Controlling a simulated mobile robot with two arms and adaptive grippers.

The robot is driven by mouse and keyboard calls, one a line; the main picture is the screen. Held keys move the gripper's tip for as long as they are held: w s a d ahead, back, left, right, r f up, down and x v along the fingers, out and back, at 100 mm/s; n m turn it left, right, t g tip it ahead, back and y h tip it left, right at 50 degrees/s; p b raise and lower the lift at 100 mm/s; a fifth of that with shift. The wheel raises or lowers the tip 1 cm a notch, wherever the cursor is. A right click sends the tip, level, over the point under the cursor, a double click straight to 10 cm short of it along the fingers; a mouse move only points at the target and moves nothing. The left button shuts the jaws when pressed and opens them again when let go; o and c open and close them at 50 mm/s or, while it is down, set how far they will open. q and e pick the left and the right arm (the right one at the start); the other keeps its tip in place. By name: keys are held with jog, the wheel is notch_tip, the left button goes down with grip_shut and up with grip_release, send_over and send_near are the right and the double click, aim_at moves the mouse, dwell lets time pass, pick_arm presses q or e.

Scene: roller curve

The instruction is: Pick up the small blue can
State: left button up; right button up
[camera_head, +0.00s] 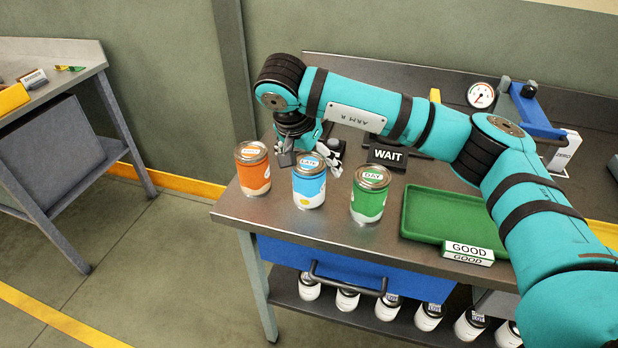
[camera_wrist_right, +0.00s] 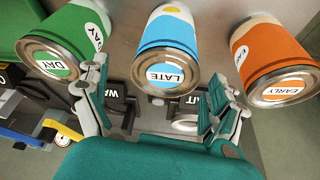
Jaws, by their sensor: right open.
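The small blue can (camera_head: 309,184), labelled LATE, stands upright on the grey workbench (camera_head: 235,207) between an orange can and a green can. My right gripper (camera_head: 312,154) is open and low over the bench, just behind the blue can, which hides part of it. In the right wrist view the blue can (camera_wrist_right: 168,35) shows ahead, in line with the gap between the open fingers of my right gripper (camera_wrist_right: 158,72). I cannot tell whether a finger touches it. My left gripper is not in view.
The orange can (camera_head: 252,170) stands close on the left, the green can (camera_head: 369,195) on the right. A WAIT sign (camera_head: 388,154) stands behind. A green tray (camera_head: 425,212) with a GOOD sign (camera_head: 468,253) lies further right. Several white cans stand on the shelf below.

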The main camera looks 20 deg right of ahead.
jog(key=shift+f, duration=0.2)
jog(key=shift+w+d+f, duration=0.1)
jog(key=shift+f, duration=0.1)
jog(key=p+x, duration=0.1)
jog(key=x, duration=0.3)
jog(key=shift+w+f+p, duration=0.2)
jog(key=shift+w+p, duration=0.05)
jog(key=shift+p, duration=0.1)
jog(key=shift+f, duration=0.15)
jog(key=c, duration=0.9)
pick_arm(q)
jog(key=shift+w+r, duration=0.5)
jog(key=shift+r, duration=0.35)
pick_arm(e)
jog(key=c, duration=0.4)
